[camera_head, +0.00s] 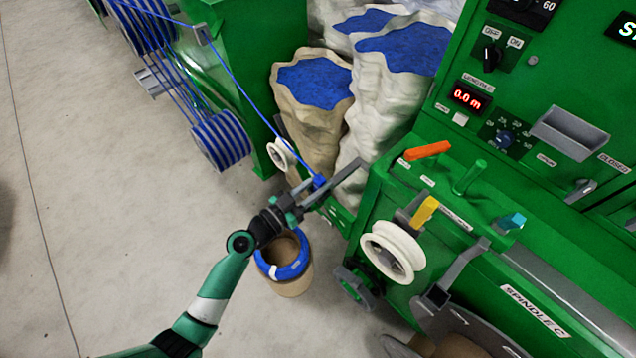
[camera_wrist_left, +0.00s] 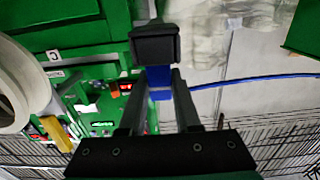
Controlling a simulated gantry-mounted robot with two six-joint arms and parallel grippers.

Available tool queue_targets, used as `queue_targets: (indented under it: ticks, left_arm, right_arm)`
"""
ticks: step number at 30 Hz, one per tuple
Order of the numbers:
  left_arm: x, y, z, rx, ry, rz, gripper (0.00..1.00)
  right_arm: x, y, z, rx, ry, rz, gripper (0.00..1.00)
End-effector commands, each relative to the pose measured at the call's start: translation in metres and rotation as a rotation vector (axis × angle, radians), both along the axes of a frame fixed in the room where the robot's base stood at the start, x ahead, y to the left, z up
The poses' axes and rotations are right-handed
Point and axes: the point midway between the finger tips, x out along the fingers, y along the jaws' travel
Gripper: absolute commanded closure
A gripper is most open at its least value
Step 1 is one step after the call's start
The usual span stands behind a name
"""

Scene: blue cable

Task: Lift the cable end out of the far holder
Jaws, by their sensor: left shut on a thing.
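The blue cable (camera_head: 250,99) runs taut from the green machine at the upper left down to my left gripper (camera_head: 320,184). My left gripper is shut on the blue cable end (camera_head: 319,180). In the left wrist view, the blue cable end (camera_wrist_left: 160,83) sits between the fingers, and the cable leaves to the right. A dark block (camera_wrist_left: 154,44) shows just beyond the fingertips there; I cannot tell whether it is the holder or part of the cable end. I cannot clearly make out the far holder. My right gripper is not in view.
White pulleys (camera_head: 392,251) and colored levers (camera_head: 428,150) are on the green machine at the right. Sacks of blue granules (camera_head: 312,88) stand behind. Open floor (camera_head: 90,220) lies at the left.

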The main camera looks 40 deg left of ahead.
Motion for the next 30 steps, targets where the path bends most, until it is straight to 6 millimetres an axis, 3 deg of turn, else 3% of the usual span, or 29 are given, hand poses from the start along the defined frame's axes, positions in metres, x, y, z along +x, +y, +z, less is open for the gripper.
queue_targets:
  ticks: [30]
  left_arm:
    - [0.0001, 0.0000, 0.0079, 0.001, -0.001, 0.000, 1.00]
  right_arm:
    - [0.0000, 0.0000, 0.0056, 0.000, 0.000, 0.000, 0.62]
